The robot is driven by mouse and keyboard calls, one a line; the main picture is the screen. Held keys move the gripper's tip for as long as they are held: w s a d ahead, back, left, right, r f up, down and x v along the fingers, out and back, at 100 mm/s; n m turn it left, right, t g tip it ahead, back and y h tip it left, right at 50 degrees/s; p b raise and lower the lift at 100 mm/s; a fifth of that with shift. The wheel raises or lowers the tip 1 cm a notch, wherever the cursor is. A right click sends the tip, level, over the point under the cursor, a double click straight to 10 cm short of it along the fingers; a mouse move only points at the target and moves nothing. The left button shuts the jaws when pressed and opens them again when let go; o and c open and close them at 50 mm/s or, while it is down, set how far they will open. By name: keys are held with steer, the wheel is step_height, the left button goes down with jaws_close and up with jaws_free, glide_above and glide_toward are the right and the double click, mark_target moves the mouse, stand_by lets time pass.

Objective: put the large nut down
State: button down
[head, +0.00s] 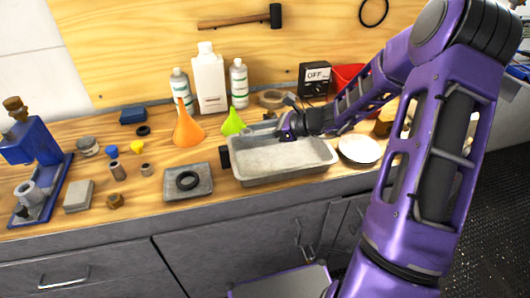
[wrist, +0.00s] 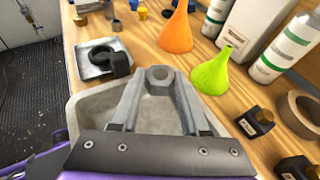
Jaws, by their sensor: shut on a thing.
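My gripper (head: 276,133) is above the grey metal tub (head: 285,170), toward its back rim. In the wrist view its two fingers (wrist: 160,84) come together on a small grey piece, which I take to be the large nut (wrist: 160,73). Most of the nut is hidden by the fingers, and its shape is hard to make out. It appears held over the tub, which lies below the fingers in the wrist view (wrist: 95,108). In the head view the nut cannot be told apart from the gripper.
A shallow tray (head: 201,184) with a black ring (head: 187,180) stands left of the tub. An orange funnel (head: 187,130), a green funnel (head: 233,122) and white bottles (head: 209,80) stand behind. A white plate (head: 360,149) is at the right. A brown nut (head: 115,201) lies at the front left.

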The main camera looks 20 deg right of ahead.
mark_target(254, 159)
step_height(254, 159, down, 8)
steer(key=shift+r+b, duration=0.2)
steer(key=shift+b, duration=0.3)
steer(key=shift+f, duration=0.15)
steer(key=shift+c, duration=2)
jaws_free()
steer(key=shift+s+d+r, duration=0.15)
steer(key=shift+d+r, duration=0.1)
steer(key=p+v, duration=0.1)
steer(key=v, duration=1)
steer(key=shift+s+d, duration=0.15)
